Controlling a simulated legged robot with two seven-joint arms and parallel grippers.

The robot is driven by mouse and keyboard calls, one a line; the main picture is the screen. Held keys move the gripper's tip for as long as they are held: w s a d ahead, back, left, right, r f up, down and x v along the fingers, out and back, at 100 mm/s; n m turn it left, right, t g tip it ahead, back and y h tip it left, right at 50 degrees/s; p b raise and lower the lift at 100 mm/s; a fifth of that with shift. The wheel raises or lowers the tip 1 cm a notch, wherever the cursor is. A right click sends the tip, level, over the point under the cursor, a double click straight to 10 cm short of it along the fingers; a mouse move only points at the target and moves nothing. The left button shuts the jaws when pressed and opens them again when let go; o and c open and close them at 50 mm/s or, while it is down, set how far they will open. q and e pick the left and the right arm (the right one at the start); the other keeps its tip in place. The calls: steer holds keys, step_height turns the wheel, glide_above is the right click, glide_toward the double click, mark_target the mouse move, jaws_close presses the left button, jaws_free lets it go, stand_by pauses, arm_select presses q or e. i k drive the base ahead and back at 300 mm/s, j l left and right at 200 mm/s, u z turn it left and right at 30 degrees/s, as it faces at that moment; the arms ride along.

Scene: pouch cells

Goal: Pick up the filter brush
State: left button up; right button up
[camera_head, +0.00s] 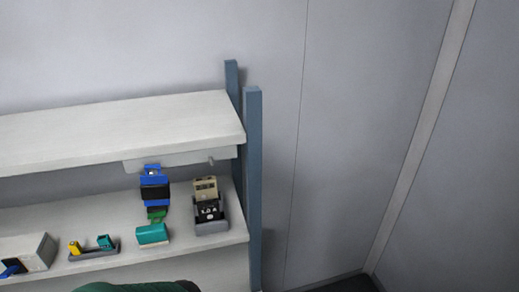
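I cannot pick out the filter brush with certainty. On the lower shelf board (190,243) stands a blue and black upright item (155,192) with a green part below it. A teal block (152,234) lies in front of it. A small grey tray (94,252) to the left holds a yellow piece (74,247) and a small teal piece (105,241). Neither of my grippers is in view.
An upper shelf board (110,130) hangs over the items. Blue-grey posts (254,180) bound the shelf on the right. A grey holder (211,227) with beige and black parts and a pale box (38,250) share the lower board. Plain walls fill the right.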

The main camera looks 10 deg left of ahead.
mark_target(157, 235)
steer(key=u, duration=1.3)
